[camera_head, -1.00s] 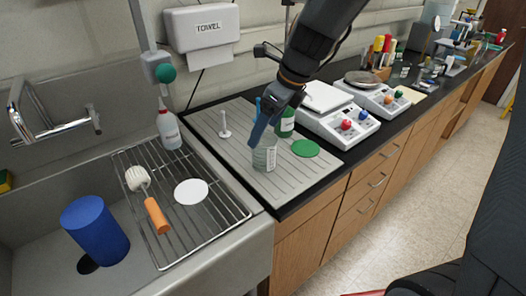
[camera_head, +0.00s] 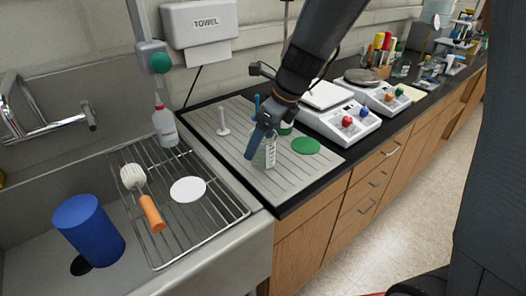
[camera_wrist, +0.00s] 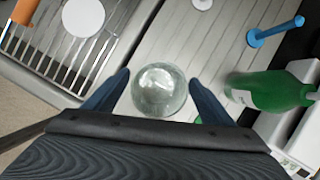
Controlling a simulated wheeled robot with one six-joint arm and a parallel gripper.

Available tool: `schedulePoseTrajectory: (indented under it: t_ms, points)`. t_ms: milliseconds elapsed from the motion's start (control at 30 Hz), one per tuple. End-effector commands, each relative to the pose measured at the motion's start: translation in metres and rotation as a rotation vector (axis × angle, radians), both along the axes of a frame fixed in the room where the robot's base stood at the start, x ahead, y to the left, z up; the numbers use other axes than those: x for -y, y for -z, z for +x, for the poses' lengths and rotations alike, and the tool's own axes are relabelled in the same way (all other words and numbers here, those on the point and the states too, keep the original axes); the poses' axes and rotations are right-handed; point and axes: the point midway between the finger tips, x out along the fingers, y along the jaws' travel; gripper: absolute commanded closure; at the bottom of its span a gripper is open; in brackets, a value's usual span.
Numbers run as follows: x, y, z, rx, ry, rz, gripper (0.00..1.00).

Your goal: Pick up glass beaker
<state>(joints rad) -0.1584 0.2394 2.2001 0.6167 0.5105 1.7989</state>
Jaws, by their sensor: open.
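The clear glass beaker (camera_head: 268,152) stands upright on the grey ribbed drainboard (camera_head: 240,130), right of the sink. In the wrist view I look down on the round beaker (camera_wrist: 160,90), which sits between my two blue fingers. My gripper (camera_head: 260,150) is open, with one finger on each side of the beaker. In the wrist view, small gaps show between the fingers of my gripper (camera_wrist: 160,85) and the glass. In the head view my near finger covers the left part of the beaker.
A green bottle (camera_wrist: 268,90) and a blue stand (camera_wrist: 275,32) are close to the right of the beaker. A green disc (camera_head: 305,146) lies beside it. Two balances (camera_head: 340,125) stand farther right. The wire rack (camera_head: 205,215) holds a brush (camera_head: 143,198) and white disc (camera_head: 188,189).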

Motion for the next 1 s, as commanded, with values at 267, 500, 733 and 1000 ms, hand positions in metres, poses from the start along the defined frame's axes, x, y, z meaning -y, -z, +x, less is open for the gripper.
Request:
schedulePoseTrajectory:
  t_ms: [267, 500, 733, 1000]
  points:
    - [-0.008, 0.038, 0.003, -0.003, -0.001, -0.001, 0.23]
    - [-0.010, 0.044, 0.006, -0.001, 0.000, -0.001, 0.23]
    - [-0.010, 0.044, 0.005, -0.001, 0.000, -0.001, 0.44]
    - [-0.010, 0.044, 0.006, -0.001, 0.000, -0.001, 0.70]
